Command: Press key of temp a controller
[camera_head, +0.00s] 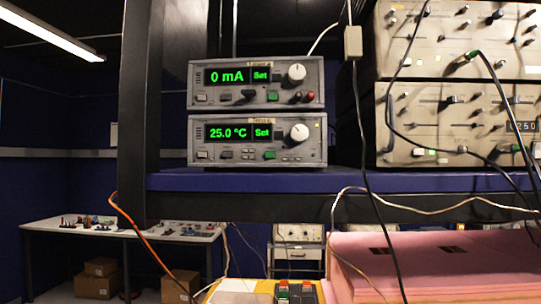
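The temperature controller (290,147) is the lower of two stacked grey boxes on the shelf. Its green display (228,133) reads 25.0 °C, with "Set" beside it. A white round knob (299,133) is at its right. Along its lower front are a pale key (202,154) at the left, several small buttons in the middle and a green key (269,155) right of them. The labels are too small to read. My gripper is not in view, and nothing blocks the controller's front.
A similar box (290,90) reading 0 mA sits on top. The shelf (240,180) has a dark upright (140,110) at its left. Large panels (455,120) with hanging cables stand at the right. Pink foam (430,265) and a yellow item (255,287) lie below.

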